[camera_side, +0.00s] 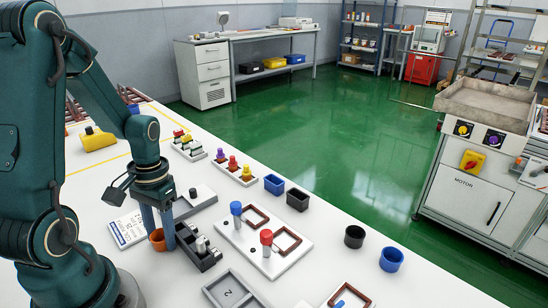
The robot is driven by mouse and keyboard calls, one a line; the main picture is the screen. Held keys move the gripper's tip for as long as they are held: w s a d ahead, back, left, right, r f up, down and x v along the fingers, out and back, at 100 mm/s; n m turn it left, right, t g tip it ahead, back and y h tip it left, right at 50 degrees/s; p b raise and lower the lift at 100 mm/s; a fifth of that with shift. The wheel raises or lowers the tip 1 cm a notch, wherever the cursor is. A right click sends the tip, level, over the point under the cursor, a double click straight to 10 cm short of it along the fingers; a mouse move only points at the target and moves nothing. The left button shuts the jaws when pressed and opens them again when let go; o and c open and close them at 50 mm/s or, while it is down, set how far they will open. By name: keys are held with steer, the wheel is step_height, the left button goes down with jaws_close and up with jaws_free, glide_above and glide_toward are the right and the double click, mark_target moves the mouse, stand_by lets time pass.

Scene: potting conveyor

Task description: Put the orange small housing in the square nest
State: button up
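The orange small housing (157,242) is a small round cup, on or just above the white table at the lower left. My gripper (159,238) points down at it, with one finger behind it and the other at its right side, partly covering it. The fingers are close to the housing; I cannot tell whether they press on it. I cannot tell which is the square nest.
A dark block with grey parts (207,262) stands right of my gripper. A red-capped post (266,240) and a blue-capped post (236,212) rise from the plate. Blue (391,260) and black (355,237) round cups stand farther right. A grey tray marked 2 (212,292) lies in front.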

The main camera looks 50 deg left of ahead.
jaws_close()
